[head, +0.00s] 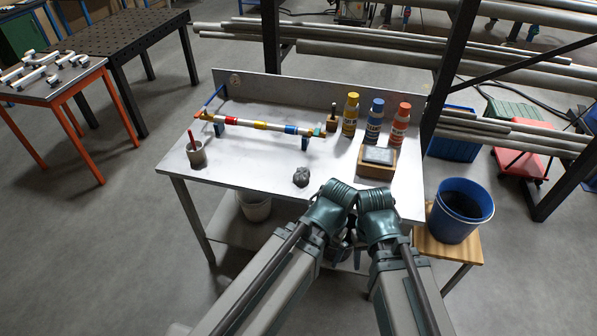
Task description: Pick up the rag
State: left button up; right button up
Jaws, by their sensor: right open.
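The rag (301,177) appears as a small, dark grey, crumpled lump on the light metal workbench (240,172), near its front edge. My two arms come in from the bottom and their wrists meet at the bench's front edge, to the right of the rag. My right gripper (354,254) is open, pointing down below the wrists and partly hidden by them. It is apart from the rag. My left gripper is mostly hidden behind its own wrist, and its fingers cannot be made out clearly. Nothing touches the rag.
A pipe with coloured bands (260,125) lies behind the rag. A cup (196,154) stands at left. Yellow (350,115), blue (374,122) and red (398,125) bottles stand behind a wooden box (376,168).

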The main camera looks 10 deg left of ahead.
aim_at(301, 178)
jog(key=i+j, duration=0.75)
jog(key=j, duration=0.3)
